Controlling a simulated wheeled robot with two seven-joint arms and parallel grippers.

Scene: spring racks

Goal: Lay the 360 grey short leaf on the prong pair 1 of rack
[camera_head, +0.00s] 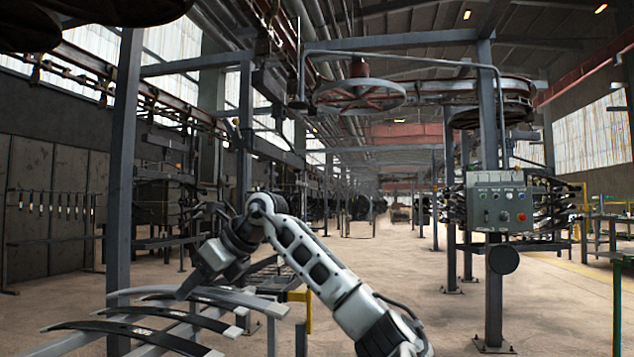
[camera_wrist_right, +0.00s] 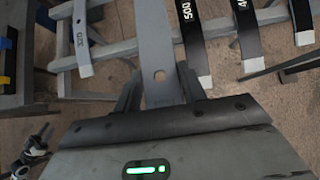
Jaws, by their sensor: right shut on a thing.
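My right gripper (camera_head: 190,284) is over the leaf stand at the lower left of the head view. In the right wrist view its fingers (camera_wrist_right: 160,88) are shut on a plain grey leaf (camera_wrist_right: 158,35), which runs away from the jaws and has a hole near them. No number is readable on it. Another grey leaf (camera_wrist_right: 80,40) with a small unclear marking lies to its left, and a black leaf marked 500 (camera_wrist_right: 190,45) to its right. In the head view a grey curved leaf (camera_head: 235,299) shows by the gripper. I cannot make out prong pair 1. My left gripper is not in view.
Black leaves (camera_head: 135,332) lie on the pale bars (camera_head: 75,341) of the stand. A dark post (camera_head: 122,180) stands at the left. A control box (camera_head: 499,201) on a post is at the right. Open floor (camera_head: 400,270) lies in the middle.

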